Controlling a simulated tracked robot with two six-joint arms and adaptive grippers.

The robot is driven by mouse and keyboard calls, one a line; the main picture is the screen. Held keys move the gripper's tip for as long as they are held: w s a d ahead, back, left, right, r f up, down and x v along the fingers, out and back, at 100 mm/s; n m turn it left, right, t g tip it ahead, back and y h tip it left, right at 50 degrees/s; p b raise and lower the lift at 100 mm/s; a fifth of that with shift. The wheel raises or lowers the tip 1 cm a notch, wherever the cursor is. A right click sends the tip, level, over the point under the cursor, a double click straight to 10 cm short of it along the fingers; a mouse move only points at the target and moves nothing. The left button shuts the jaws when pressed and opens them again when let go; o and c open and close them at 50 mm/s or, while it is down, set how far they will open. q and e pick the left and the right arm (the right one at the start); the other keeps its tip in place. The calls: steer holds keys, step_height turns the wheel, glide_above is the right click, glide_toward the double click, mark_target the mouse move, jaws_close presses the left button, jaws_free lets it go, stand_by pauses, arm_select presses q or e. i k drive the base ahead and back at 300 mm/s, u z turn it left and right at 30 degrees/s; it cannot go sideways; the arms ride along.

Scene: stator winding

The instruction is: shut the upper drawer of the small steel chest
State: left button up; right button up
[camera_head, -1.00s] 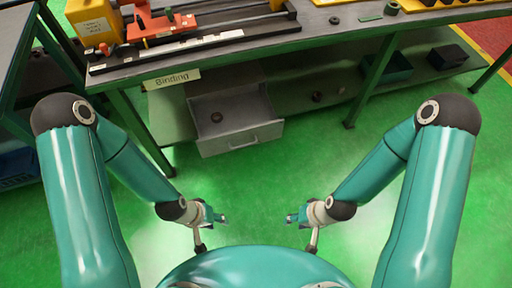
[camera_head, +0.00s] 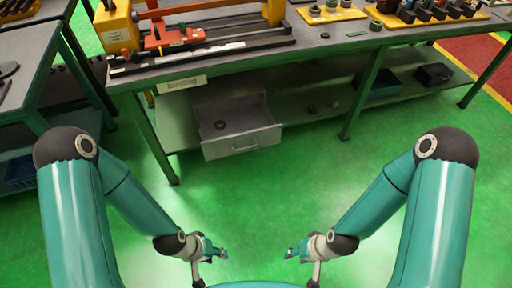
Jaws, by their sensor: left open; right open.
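The small steel chest stands on the lower shelf of the workbench, mostly hidden under the bench top. Its grey drawer (camera_head: 243,143) is pulled out towards me, with a handle on its front. A small dark round thing (camera_head: 220,125) lies inside it. Whether another drawer lies below cannot be made out. My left gripper (camera_head: 222,253) is open and empty, below and left of the drawer, well apart from it. My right gripper (camera_head: 289,253) is open and empty, below and right of the drawer, also apart from it.
The workbench top (camera_head: 330,45) carries a winding machine (camera_head: 180,38) and trays of parts. A green bin (camera_head: 383,84) and a dark box (camera_head: 433,75) stand on the lower shelf. A bench leg (camera_head: 361,95) is right of the drawer. The green floor in front is clear.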

mark_target(251, 125)
steer(key=u, duration=0.15)
steer(key=i, duration=0.9)
steer(key=z, duration=0.05)
